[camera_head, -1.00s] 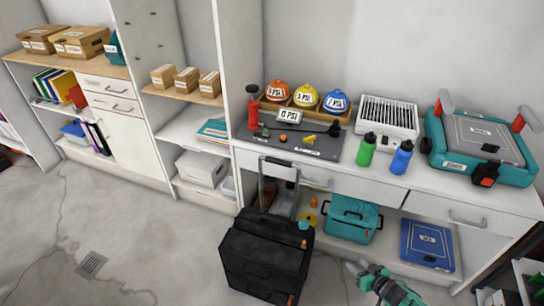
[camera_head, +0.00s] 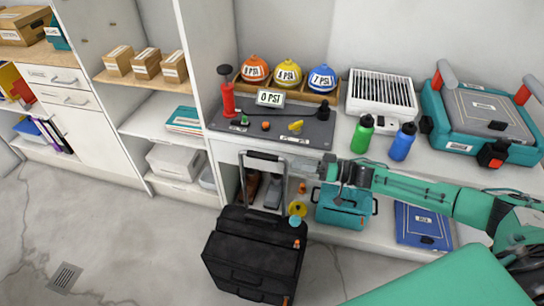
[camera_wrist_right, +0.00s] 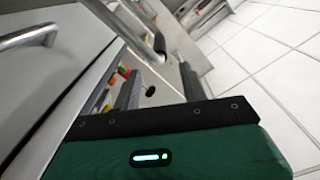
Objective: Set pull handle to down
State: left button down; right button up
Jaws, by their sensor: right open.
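The pull handle (camera_head: 264,156) is a grey two-legged frame with a dark top bar. It stands raised above the black case (camera_head: 252,255) on the floor, in front of the workbench. My right gripper (camera_head: 312,168) is open, just to the right of the handle's top, with a small gap in the head view. In the right wrist view, my open fingers (camera_wrist_right: 160,88) are dark, and a grey bar (camera_wrist_right: 122,24), probably the pull handle, runs close beyond them. My left gripper is not in view.
The workbench drawer front with its metal handle (camera_wrist_right: 30,36) is close at the left of the right wrist view. Green (camera_head: 363,134) and blue (camera_head: 403,142) bottles stand on the bench above my right arm. A teal box (camera_head: 342,212) sits below it.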

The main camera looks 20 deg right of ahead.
aim_at(282, 161)
jog(key=x, duration=0.9)
jog(key=shift+p, duration=0.3)
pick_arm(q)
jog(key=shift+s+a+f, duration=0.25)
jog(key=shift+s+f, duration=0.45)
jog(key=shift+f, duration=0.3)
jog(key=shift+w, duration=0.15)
pick_arm(e)
jog(key=shift+f, duration=0.1)
grip_shut()
